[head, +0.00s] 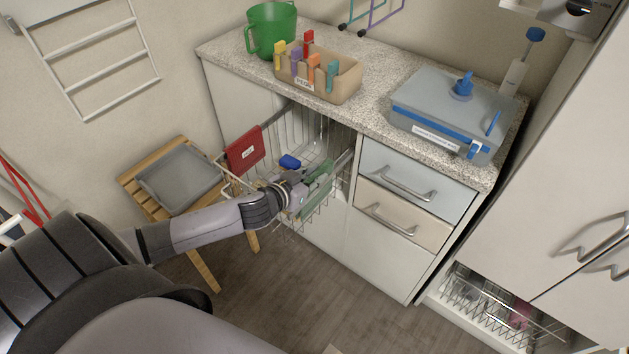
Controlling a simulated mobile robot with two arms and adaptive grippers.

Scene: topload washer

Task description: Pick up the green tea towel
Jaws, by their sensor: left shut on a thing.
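The pale green tea towel (318,183) hangs at the wire basket (282,137) that stands out from the open bay of the cabinet. My left gripper (303,193) reaches in from the left and is shut on the green tea towel. The gripper and wrist hide part of the towel and of the basket's front wires. I cannot tell whether the towel still touches the wires. My right gripper is not in view.
A red cloth with a label (244,149) hangs on the basket's left side, and a blue item (290,161) lies inside. Drawers (402,215) close in the right. The floor (290,290) in front is clear.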

